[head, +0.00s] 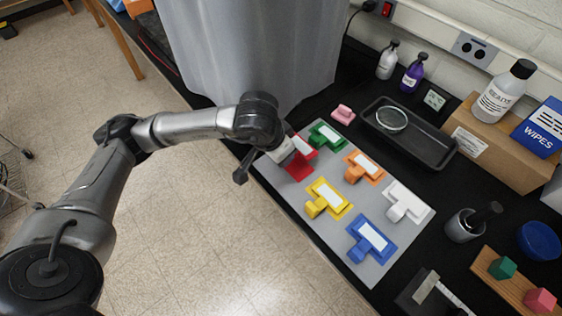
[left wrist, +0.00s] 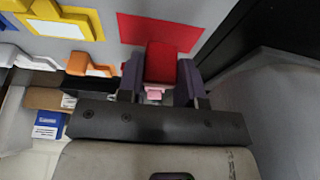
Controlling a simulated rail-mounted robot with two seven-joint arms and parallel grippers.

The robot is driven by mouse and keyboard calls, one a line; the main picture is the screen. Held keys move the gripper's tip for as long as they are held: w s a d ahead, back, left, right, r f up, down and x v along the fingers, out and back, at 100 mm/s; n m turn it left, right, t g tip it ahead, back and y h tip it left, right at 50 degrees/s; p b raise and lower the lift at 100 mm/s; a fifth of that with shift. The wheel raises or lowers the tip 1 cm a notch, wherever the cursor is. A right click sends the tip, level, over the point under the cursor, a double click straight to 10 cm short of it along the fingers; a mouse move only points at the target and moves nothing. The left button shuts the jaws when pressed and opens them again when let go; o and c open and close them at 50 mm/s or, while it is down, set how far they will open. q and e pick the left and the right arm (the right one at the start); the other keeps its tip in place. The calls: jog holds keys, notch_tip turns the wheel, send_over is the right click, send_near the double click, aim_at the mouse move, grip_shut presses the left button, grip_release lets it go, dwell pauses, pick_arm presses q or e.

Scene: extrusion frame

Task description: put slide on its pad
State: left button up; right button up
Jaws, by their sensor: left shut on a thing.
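The red slide (left wrist: 160,62) is a red block clamped between the two dark fingers of my left gripper (left wrist: 160,82). The flat red pad (left wrist: 158,30) lies on the grey mat, apart from the slide in the left wrist picture. In the head view the red pad (head: 298,170) shows at the mat's left edge, and my left gripper (head: 287,150) is over this area. The wrist and fingers partly hide the slide there, so its height above the pad cannot be told. My right gripper is not in view.
Green (head: 326,136), orange (head: 364,167), yellow (head: 327,198), blue (head: 371,239) and white (head: 406,203) pieces stand close by on the grey mat (head: 283,188). A black tray (head: 428,146) and a pink block (head: 343,114) lie beyond. A grey curtain (head: 255,50) hangs behind my arm.

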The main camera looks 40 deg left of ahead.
pick_arm(q)
jog(key=shift+w+f, duration=0.15)
jog(key=shift+f, duration=0.45)
jog(key=shift+f+b, duration=0.35)
jog(key=shift+f, duration=1.2)
jog(key=shift+f, duration=0.15)
jog(key=o, duration=0.9)
